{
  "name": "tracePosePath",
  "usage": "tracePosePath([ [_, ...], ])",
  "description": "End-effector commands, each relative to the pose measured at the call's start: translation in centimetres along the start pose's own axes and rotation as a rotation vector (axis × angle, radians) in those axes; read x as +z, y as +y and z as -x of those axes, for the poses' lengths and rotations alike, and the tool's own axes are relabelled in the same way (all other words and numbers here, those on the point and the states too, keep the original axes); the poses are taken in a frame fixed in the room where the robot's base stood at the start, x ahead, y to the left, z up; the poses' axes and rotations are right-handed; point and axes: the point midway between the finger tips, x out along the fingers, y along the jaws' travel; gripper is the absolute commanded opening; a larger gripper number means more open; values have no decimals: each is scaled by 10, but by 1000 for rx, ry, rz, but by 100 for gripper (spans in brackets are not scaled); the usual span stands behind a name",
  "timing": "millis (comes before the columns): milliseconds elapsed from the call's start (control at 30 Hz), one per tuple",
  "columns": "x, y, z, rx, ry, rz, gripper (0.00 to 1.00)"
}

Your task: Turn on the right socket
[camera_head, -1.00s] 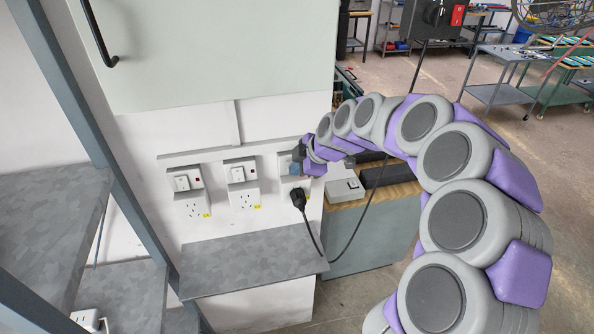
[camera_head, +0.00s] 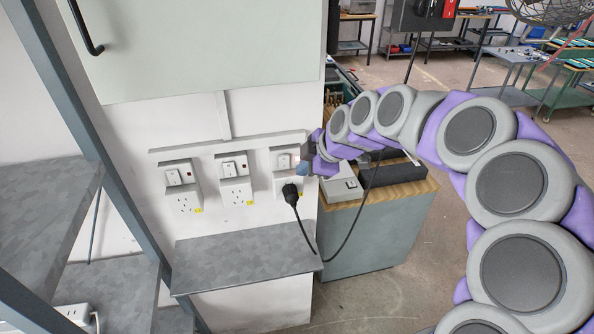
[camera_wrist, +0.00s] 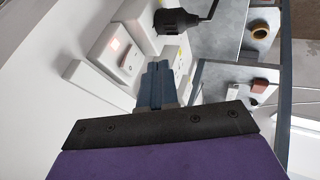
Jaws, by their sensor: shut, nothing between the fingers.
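The right socket (camera_head: 287,178) is a white wall unit, last of three in a row, with a black plug (camera_head: 291,194) in its lower part. Its rocker switch (camera_head: 284,161) is in the upper part. In the wrist view the switch (camera_wrist: 132,59) shows with a reddish glow beside it, and the black plug (camera_wrist: 176,20) is at the top. My gripper (camera_head: 303,169) is just right of the socket in the head view. In the wrist view its blue-grey fingers (camera_wrist: 157,75) are shut and empty, pointing at the wall beside the unit. Contact cannot be told.
The middle socket (camera_head: 235,182) and left socket (camera_head: 182,188) are to the left. A grey shelf (camera_head: 245,258) juts out below. A black cable (camera_head: 338,244) hangs from the plug. A grey box (camera_head: 341,184) sits on a wooden-topped cabinet (camera_head: 375,235) at right.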

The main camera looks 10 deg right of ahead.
Motion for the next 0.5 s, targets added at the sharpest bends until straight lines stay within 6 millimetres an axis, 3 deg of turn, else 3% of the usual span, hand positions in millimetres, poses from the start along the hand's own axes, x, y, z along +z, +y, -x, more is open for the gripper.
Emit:
tracePosePath([
  [200,-10,-6,38,1,-7,7,0],
  [500,-2,-6,62,-1,-4,3,0],
])
